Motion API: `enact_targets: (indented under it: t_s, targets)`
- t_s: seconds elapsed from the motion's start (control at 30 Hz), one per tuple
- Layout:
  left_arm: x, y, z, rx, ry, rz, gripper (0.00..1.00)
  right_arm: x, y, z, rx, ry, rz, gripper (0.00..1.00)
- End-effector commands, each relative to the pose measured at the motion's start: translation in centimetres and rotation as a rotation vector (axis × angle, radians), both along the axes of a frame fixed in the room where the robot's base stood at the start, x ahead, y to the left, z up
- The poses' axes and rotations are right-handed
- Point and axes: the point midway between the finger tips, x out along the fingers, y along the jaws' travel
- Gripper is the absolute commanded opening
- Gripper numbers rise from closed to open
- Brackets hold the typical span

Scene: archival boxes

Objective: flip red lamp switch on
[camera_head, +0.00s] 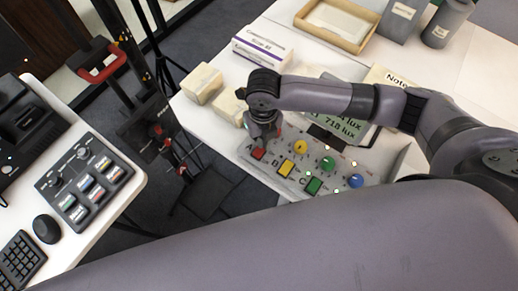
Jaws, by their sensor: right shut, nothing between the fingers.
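A grey control panel (339,183) lies on the white table. It has a red square switch (258,154) by the letter A, a yellow one (286,168) by B and a green one (313,185) by C. My right gripper (264,139) is shut and empty, pointing down at the red switch's far edge. I cannot tell whether it touches the switch. It hides part of the panel there. My left gripper is not in view.
Cream blocks (203,83) and a white-purple box (262,45) stand behind the panel. A display reading lux (345,128) sits beneath my right arm. A wooden tray (335,22) is farther back. Another table (118,189) with a button console (84,179) and mouse (46,229) is at left.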

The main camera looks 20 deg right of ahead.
Motion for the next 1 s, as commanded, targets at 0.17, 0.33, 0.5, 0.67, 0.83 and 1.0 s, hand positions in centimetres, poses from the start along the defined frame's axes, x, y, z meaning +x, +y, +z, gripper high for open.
enact_targets:
  t_s: [0.17,0.33,0.5,0.67,0.83,1.0]
  targets:
    - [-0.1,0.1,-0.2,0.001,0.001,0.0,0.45,0.0,0.0,-0.3,0.0,0.0,0.0,0.0]
    - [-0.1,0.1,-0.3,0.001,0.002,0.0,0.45,0.0,0.0,-0.6,0.0,0.001,0.0,0.0]
    - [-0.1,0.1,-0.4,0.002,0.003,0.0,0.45,0.0,0.0,-0.9,0.0,0.001,0.0,0.0]
    - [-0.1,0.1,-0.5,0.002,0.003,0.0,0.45,0.0,0.0,-1.1,-0.001,0.001,0.0,0.0]
    - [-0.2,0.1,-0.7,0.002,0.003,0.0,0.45,0.0,0.0,-1.4,-0.001,0.001,0.0,0.0]
    - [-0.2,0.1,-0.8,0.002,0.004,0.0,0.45,0.0,0.0,-1.6,-0.001,0.001,0.0,0.0]
